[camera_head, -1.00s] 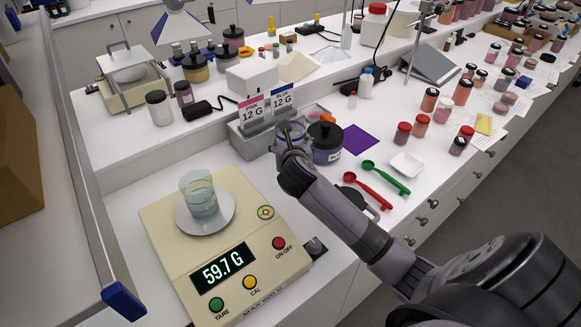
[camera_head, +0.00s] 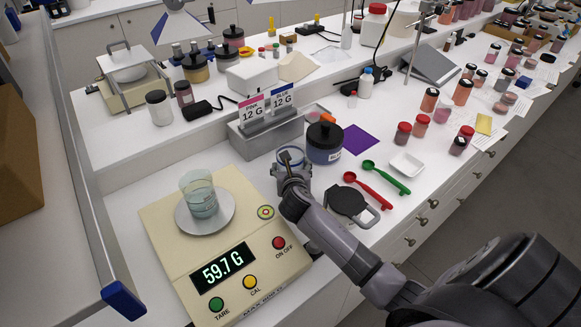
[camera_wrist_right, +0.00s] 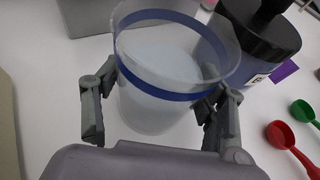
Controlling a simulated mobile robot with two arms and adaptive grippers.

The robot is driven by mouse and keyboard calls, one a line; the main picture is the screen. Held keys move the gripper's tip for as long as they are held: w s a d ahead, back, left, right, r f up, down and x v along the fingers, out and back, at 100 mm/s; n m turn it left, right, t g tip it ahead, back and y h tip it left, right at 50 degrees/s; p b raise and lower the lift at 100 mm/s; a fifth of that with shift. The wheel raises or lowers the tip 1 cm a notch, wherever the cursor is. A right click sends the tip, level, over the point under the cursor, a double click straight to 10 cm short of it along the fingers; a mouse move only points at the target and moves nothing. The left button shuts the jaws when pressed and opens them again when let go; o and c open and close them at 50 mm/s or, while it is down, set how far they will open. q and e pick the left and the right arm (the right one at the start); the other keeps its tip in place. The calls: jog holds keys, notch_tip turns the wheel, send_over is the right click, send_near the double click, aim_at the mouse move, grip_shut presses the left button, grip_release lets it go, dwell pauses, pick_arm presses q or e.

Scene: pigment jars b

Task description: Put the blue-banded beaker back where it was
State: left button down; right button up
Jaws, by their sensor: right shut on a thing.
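The blue-banded beaker (camera_head: 291,155) is a clear glass with a blue band near its rim, on the counter side of the sign holder. My right gripper (camera_head: 292,172) is shut on it, with one finger on each side in the right wrist view. There the beaker (camera_wrist_right: 160,95) looks upright and pale inside; I cannot tell whether its base touches the counter. Another clear beaker (camera_head: 201,196) stands on the scale pan (camera_head: 224,222), and the scale (camera_head: 165,235) reads 59.7 G. My left gripper is not in view.
A black-lidded blue jar (camera_head: 324,150) stands close to the right of the held beaker. Behind is a grey holder (camera_head: 268,139) with pink and blue 12 G cards. Red (camera_head: 366,190) and green (camera_head: 386,178) spoons and a white dish (camera_head: 407,164) lie to the right.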

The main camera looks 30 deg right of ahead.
jog(key=o, duration=1.5)
jog(key=v, duration=1.2)
jog(key=shift+b, duration=0.3)
